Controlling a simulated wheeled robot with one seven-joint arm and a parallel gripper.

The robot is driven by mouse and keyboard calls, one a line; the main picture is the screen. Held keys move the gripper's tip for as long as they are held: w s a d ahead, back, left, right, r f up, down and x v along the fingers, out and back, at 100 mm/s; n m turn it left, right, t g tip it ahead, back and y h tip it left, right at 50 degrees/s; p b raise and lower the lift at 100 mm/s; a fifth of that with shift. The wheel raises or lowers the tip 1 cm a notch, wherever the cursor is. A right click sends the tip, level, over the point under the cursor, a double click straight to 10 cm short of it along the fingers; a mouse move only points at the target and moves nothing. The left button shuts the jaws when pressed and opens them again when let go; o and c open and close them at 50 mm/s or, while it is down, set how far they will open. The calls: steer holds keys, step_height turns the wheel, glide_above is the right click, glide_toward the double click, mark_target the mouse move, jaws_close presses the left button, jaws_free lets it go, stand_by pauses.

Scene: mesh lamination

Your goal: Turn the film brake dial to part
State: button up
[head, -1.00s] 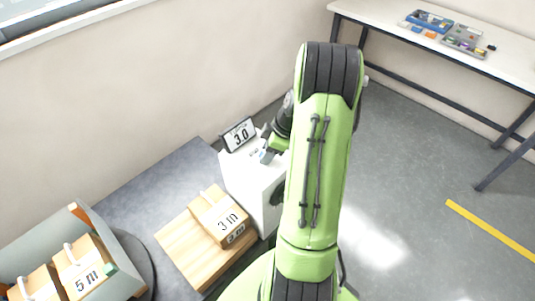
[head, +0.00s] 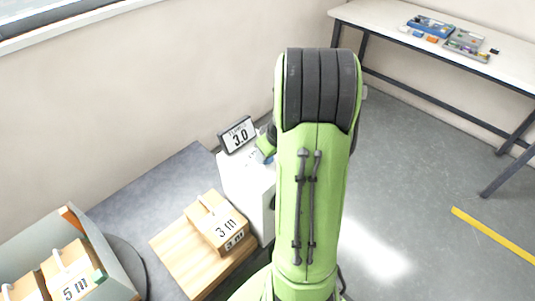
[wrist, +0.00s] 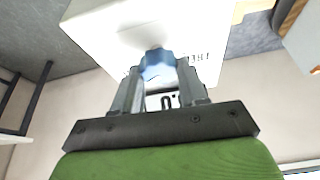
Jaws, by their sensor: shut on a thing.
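The film brake dial (wrist: 157,70) is a blue knob on the white machine (wrist: 112,28), seen in the wrist view. My gripper (wrist: 160,63) has a grey finger on each side of the dial and is shut on it. The dial's pointer and markings are too small or hidden to read. My arm hides part of the machine there.
A grey bin (head: 112,262) holds 5 m blocks at lower left. A white table (head: 455,75) with small trays stands at back right. The floor right of my arm is clear.

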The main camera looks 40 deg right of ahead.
stand_by(0.4)
steer(key=o, duration=1.1)
steer(key=shift+c, duration=0.2)
steer(key=p+v, duration=0.3)
steer(key=v, duration=1.2)
steer(key=shift+a+r+p, duration=0.15)
steer(key=shift+r+p, duration=0.2)
steer(key=shift+r, duration=0.05)
